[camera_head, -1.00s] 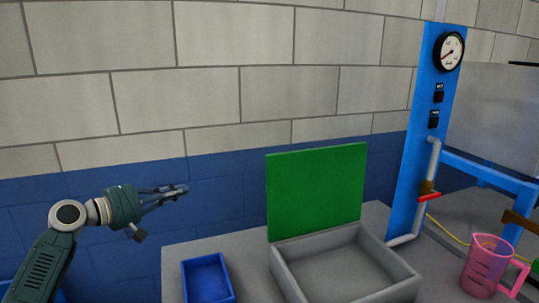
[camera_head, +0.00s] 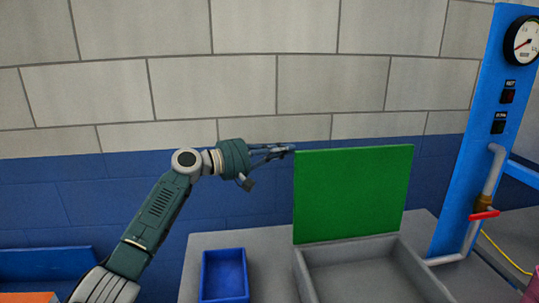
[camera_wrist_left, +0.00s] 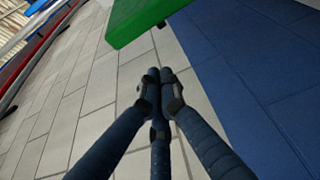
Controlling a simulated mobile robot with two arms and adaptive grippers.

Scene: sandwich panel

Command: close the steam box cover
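The steam box (camera_head: 382,252) is a grey open tray on the grey bench. Its green cover (camera_head: 352,197) stands upright at the box's back edge, so the box is open. My left gripper (camera_head: 290,150) is at the cover's upper left corner in the head view; whether it touches the cover I cannot tell. In the left wrist view the fingertips (camera_wrist_left: 164,76) are together with nothing between them. There the cover (camera_wrist_left: 140,20) shows as a green slab just beyond the fingertips. My right gripper is not in view.
A small blue tray (camera_head: 224,277) stands left of the steam box. A blue panel (camera_head: 480,130) with a gauge, switches and a red-handled valve (camera_head: 484,214) rises on the right. A brick wall (camera_head: 250,80) closes off the back. An orange surface (camera_head: 28,297) is at lower left.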

